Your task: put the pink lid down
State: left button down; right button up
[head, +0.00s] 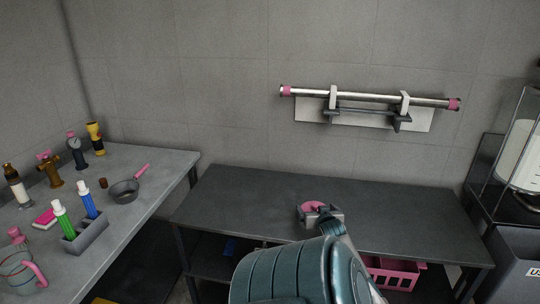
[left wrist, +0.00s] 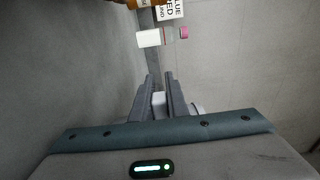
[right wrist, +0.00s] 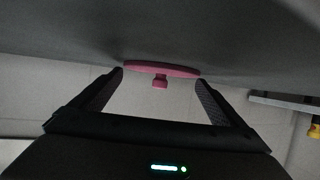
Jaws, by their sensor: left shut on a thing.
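My left gripper (left wrist: 160,78) is outside the head view. In the left wrist view its fingers are close together on a small white thing (left wrist: 158,101), mostly hidden.
The dark bench (head: 240,205) is clear left of the lid. A pink crate (head: 395,278) is below it. A metal tube (head: 370,97) rests on a wall bracket. The grey side table (head: 150,165) holds a pan (head: 124,191), bottles in a caddy (head: 88,237) and a jug (head: 18,273).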

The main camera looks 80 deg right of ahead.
jog(key=c, duration=0.6)
jog(key=shift+r, duration=0.2)
jog(key=shift+r, duration=4.75)
